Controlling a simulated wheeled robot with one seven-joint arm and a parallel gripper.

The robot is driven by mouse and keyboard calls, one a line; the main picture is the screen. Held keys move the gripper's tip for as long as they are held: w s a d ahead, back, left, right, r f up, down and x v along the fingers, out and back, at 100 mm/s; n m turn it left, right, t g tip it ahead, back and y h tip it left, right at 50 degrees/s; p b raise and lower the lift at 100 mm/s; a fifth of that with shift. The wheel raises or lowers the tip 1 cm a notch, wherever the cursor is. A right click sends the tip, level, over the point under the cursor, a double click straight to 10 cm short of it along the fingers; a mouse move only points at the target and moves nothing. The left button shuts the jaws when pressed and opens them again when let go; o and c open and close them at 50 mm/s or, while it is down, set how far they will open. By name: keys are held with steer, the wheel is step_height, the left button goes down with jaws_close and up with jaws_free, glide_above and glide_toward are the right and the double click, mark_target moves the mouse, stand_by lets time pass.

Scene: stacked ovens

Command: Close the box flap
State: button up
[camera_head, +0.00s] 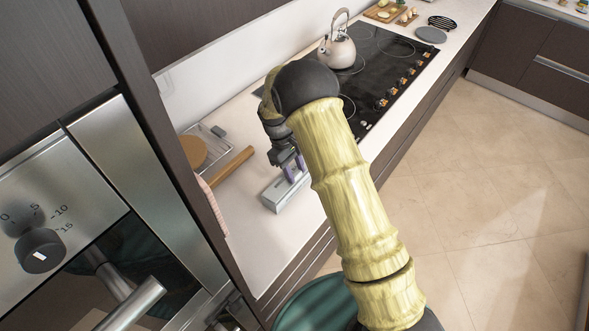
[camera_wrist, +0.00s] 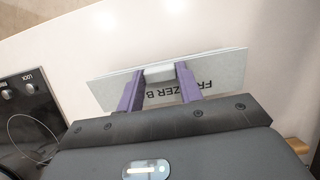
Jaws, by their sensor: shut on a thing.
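A flat, pale grey box (camera_head: 284,196) with lettering lies on the white counter, close to its front edge. In the wrist view the box (camera_wrist: 222,68) shows part of the upside-down words "FREEZER B". My gripper (camera_head: 291,166) reaches down onto the box. Its two purple fingers stand apart, one on each side of a small raised light piece (camera_wrist: 159,73), and are shut on it. I take this piece to be the box flap; its full outline and fold are hidden by the fingers and the gripper body.
A wooden rolling pin (camera_head: 232,166) and a wire rack with a round brown board (camera_head: 193,152) lie left of the box. A black cooktop (camera_head: 378,62) with a kettle (camera_head: 337,50) is beyond. Steel ovens (camera_head: 60,215) stand at the left.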

steer(key=shift+s+d+f+t+y+b, duration=0.3)
steer(key=shift+f+t+y+b, duration=0.15)
steer(key=shift+b, duration=0.2)
steer(key=shift+d+f+t+y+b, duration=0.25)
steer(key=shift+y+b, duration=0.3)
steer(key=shift+b, duration=0.2)
steer(key=shift+s, duration=0.15)
steer(key=shift+r, duration=0.1)
steer(key=o, duration=1)
steer(key=shift+r, duration=0.1)
